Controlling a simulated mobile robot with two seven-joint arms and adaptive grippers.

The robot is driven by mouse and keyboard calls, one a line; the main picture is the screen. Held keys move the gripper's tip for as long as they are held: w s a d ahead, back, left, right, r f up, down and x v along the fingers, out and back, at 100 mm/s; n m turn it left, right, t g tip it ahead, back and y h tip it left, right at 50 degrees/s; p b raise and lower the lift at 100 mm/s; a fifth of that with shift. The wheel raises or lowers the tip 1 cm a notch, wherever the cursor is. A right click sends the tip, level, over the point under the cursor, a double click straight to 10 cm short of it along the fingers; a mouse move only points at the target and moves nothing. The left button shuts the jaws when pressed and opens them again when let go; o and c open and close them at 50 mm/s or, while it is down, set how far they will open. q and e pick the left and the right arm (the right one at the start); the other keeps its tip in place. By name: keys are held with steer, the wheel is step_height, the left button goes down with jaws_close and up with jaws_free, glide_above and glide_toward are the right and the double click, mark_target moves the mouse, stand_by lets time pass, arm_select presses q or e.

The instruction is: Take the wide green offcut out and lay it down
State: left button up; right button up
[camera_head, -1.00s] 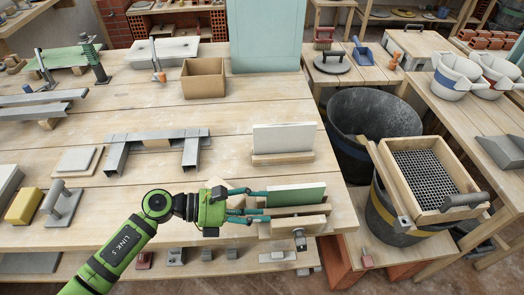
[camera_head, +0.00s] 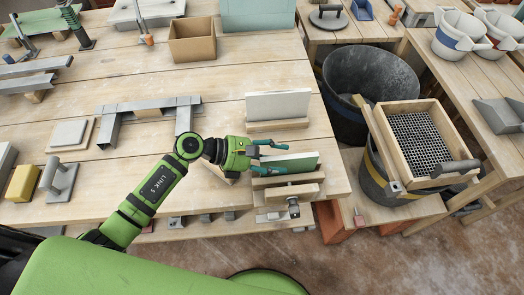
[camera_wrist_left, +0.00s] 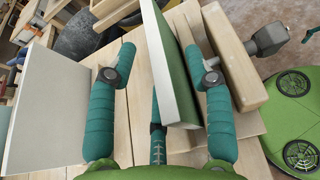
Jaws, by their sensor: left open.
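The wide green offcut (camera_head: 297,161) stands on edge in a wooden vise (camera_head: 290,193) at the table's front right corner. It has a green face and a pale edge. My left gripper (camera_head: 286,158) is open at the offcut's left part, with fingers on both sides of it. In the left wrist view the offcut (camera_wrist_left: 172,65) rises between the spread teal fingers (camera_wrist_left: 160,58), nearer the right one. I cannot tell whether a finger touches it. A wooden vise jaw (camera_wrist_left: 225,60) is close beside the right finger.
A white board (camera_head: 278,104) stands in a wooden holder (camera_head: 278,125) just behind; it is left of the fingers in the wrist view. Right of the table are a black bucket (camera_head: 370,105) and a sieve (camera_head: 425,140) on another bucket. Bare tabletop (camera_head: 235,65) lies behind the white board.

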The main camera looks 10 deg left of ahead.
arm_select(q)
steer(key=shift+x, duration=0.85)
steer(key=shift+r, duration=0.1)
steer(key=shift+a, duration=0.1)
jaws_close()
steer(key=c, duration=0.8)
jaws_free()
steer(key=shift+c, duration=0.2)
jaws_close()
steer(key=shift+r, duration=0.1)
steer(key=shift+r+p, duration=0.2)
steer(key=shift+p, duration=0.1)
steer(key=shift+r+p, duration=0.75)
steer(key=shift+r, duration=0.35)
